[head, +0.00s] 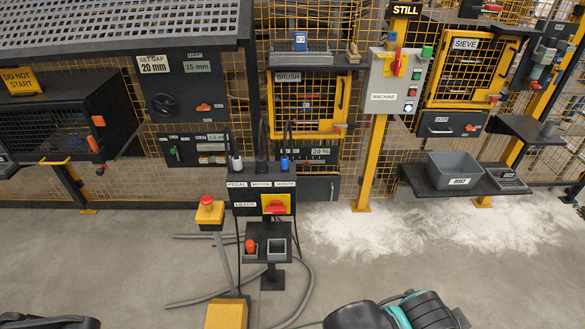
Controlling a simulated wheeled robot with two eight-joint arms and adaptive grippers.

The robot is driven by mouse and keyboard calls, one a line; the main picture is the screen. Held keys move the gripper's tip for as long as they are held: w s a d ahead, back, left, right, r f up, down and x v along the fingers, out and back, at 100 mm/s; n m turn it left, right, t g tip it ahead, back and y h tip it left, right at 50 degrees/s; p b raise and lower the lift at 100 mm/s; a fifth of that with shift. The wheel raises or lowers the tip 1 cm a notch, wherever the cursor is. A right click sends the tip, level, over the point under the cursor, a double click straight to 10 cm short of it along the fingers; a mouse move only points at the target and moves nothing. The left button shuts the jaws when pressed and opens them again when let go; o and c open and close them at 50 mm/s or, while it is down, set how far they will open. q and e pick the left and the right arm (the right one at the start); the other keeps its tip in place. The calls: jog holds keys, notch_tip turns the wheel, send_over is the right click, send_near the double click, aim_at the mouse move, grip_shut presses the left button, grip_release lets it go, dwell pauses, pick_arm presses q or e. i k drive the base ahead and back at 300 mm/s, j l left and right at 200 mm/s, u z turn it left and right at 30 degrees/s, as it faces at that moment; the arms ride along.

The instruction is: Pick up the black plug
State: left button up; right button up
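A black plug (261,162) stands upright in the middle of the top of a dark stand (244,208), above the label MOTOR. A white plug (237,164) is to its left above PEDAL, and a blue plug (284,163) is to its right above SENSOR. Dark leads rise behind the plugs. A dark shape cut off at the bottom left edge may be part of my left gripper (48,322). It is far from the plugs, and its fingers cannot be made out.
A red emergency button (208,202) stands left. Grey hoses (185,300) lie on the floor. White dust covers the floor at right.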

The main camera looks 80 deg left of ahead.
aim_at(261, 160)
jog(key=i+u, duration=0.45)
jog(key=i+l+u, duration=0.2)
jog(key=i+u, duration=0.2)
jog(key=i+j+u, duration=0.15)
jog(key=u, duration=0.3)
jog(key=i+u, duration=0.25)
jog(key=u, duration=0.15)
jog(key=i+u, duration=0.25)
jog(key=u, duration=0.2)
jog(key=i+u, duration=0.25)
jog(key=u, duration=0.2)
jog(key=i+l+u, duration=0.2)
jog(key=u, duration=0.2)
jog(key=i+l+u, duration=0.15)
jog(key=u, duration=0.3)
